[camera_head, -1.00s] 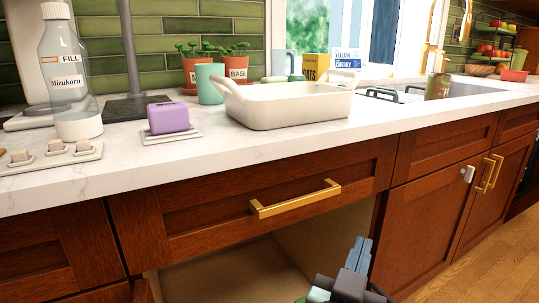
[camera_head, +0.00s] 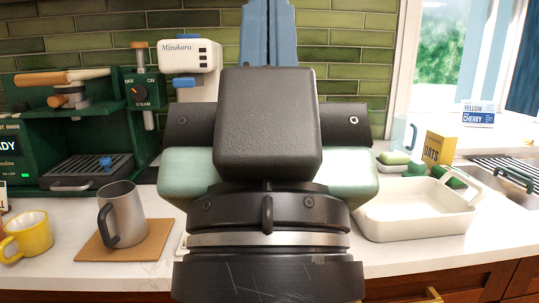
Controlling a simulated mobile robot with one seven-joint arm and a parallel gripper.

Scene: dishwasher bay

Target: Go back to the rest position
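My gripper (camera_head: 268,30) fills the middle of the head view, raised upright in front of the counter. Its two blue fingers point up and lie side by side with no visible gap, so it looks shut. Their tips run to the top edge of the picture. I see nothing held between the visible parts of the fingers. My arm's dark wrist hides the middle of the counter.
On the left stand a green coffee machine (camera_head: 75,128), a yellow mug (camera_head: 27,236) and a steel pitcher (camera_head: 122,213) on a brown mat (camera_head: 160,242). A white baking dish (camera_head: 412,220) and an oats box (camera_head: 438,148) stand right, near the sink (camera_head: 510,180).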

